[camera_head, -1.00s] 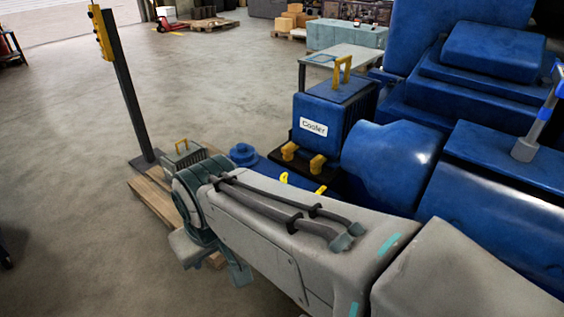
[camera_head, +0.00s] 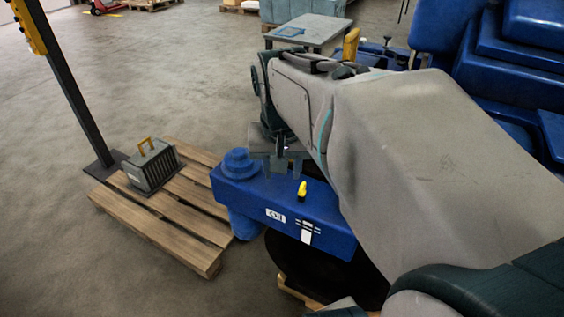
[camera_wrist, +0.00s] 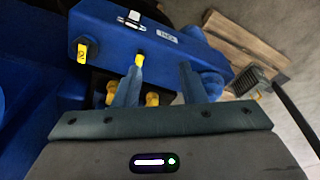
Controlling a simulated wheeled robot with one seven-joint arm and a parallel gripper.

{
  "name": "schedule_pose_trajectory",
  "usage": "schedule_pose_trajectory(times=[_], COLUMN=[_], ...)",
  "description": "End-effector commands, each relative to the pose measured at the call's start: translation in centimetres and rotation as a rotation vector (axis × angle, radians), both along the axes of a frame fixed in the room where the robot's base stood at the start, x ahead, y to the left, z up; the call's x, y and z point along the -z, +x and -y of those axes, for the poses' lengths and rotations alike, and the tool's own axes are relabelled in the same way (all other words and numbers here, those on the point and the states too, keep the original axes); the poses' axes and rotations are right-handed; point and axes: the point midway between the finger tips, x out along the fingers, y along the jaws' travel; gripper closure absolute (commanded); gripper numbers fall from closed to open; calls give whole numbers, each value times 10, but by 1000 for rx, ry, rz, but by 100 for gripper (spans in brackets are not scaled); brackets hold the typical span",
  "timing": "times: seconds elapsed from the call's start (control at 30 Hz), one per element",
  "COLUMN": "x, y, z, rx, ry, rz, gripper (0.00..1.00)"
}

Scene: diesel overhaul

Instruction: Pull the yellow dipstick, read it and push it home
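A blue housing (camera_head: 330,222) carries a small yellow handle (camera_head: 302,190) standing up from its top. I cannot tell for sure which is the dipstick. My gripper (camera_wrist: 160,67) is open and empty, its fingers spread. In the head view my gripper (camera_head: 282,160) is pointing down just behind and left of the yellow handle. My arm hides the housing's right end.
A wooden pallet (camera_head: 140,215) with a grey yellow-handled box (camera_head: 152,167) lies to the left, beside a dark post (camera_head: 75,105). A blue round cap (camera_head: 238,163) rises at the housing's left end. A grey table (camera_head: 310,29) stands behind.

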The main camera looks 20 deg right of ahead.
Motion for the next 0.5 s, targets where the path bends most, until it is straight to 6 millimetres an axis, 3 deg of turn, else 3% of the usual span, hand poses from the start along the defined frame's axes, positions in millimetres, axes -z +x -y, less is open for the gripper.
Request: schedule_pose_trajectory(times=[0.03,0.2,0.33,0.5], x=[8,7,6,6], y=[13,44,58,65], z=[14,50,70,81], rx=[86,327,447,512], ry=[13,65,99,120], rz=[-27,-101,-134,-153], gripper=[63,63,63,63])
